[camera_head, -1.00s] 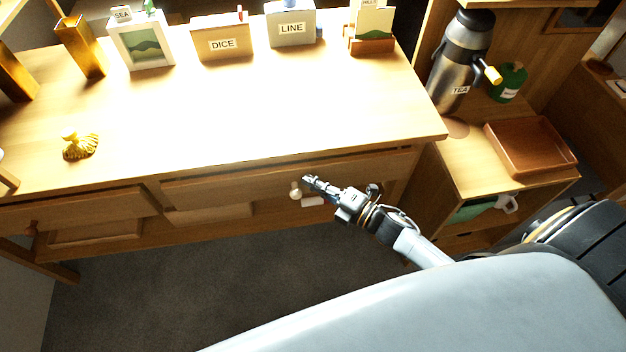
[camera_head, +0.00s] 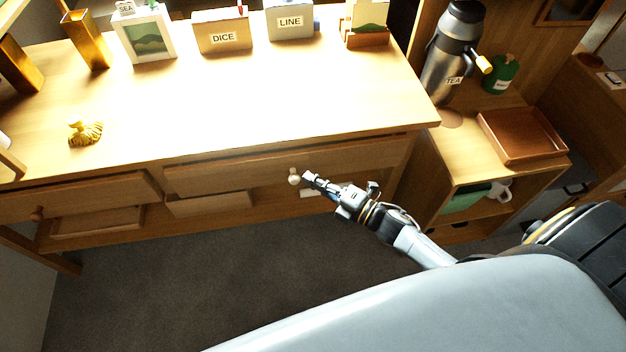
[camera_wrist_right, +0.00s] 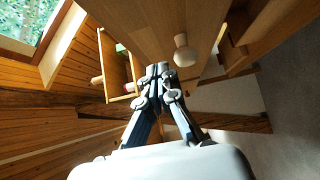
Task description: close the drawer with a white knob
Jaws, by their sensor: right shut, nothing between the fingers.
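The white knob (camera_head: 294,176) is on the front of the right-hand wooden drawer (camera_head: 225,178), under the desk top. How far this drawer stands out is hard to tell from above. My right gripper (camera_head: 308,178) is shut and empty, just right of the knob in the head view. In the right wrist view the knob (camera_wrist_right: 183,52) is up and right of the shut fingertips (camera_wrist_right: 158,71), with a small visible gap. My left gripper is not in view.
A left-hand drawer (camera_head: 90,198) has a brown knob (camera_head: 37,214). The desk top (camera_head: 240,105) holds labelled boxes along its back and a gold ornament (camera_head: 85,132). A low cabinet with a brown tray (camera_head: 525,135) and a flask (camera_head: 452,55) stands right. Grey floor in front is clear.

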